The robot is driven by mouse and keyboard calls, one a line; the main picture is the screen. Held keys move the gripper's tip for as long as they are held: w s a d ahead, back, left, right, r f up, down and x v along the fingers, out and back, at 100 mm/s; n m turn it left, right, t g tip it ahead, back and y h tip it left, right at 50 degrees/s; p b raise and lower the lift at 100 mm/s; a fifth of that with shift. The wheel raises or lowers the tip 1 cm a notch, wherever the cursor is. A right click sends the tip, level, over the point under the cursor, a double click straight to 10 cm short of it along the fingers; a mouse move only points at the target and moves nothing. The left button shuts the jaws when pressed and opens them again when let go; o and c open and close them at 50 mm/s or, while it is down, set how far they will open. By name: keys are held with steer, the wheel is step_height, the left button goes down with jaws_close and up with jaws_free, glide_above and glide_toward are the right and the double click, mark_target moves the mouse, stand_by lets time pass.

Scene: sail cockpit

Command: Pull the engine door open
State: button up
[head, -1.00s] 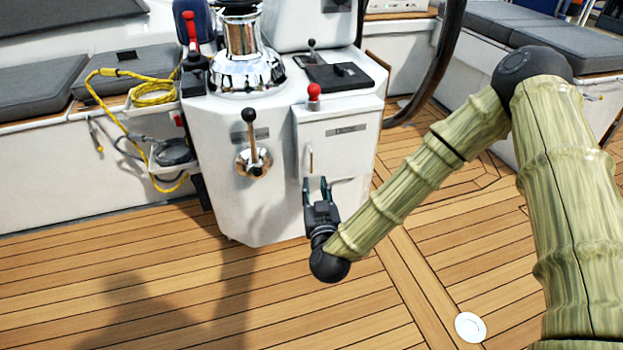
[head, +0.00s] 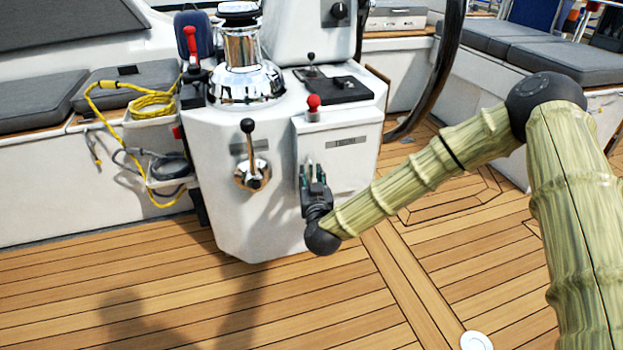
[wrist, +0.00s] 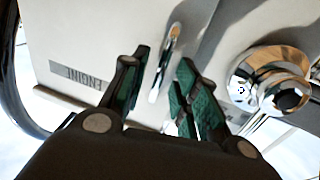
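The engine door (head: 349,158) is a white panel on the right front of the white pedestal, with a small label plate near its top. It looks shut. Its slim metal handle (wrist: 166,58) stands near the door's edge. In the head view my gripper (head: 311,176) is in front of the handle and mostly covers it. In the wrist view my gripper (wrist: 160,98) is open, with green-padded fingers on either side of the handle's line. The handle shows between and beyond the fingertips; I cannot tell whether they touch it.
A chrome lever (head: 251,158) is on the pedestal left of the door. A red-knobbed lever (head: 313,105) stands above the door. A dark wheel rim (head: 437,80) curves to the right. The teak deck (head: 330,315) in front is clear.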

steer(key=shift+w, duration=0.15)
steer(key=shift+c, duration=0.3)
jaws_close()
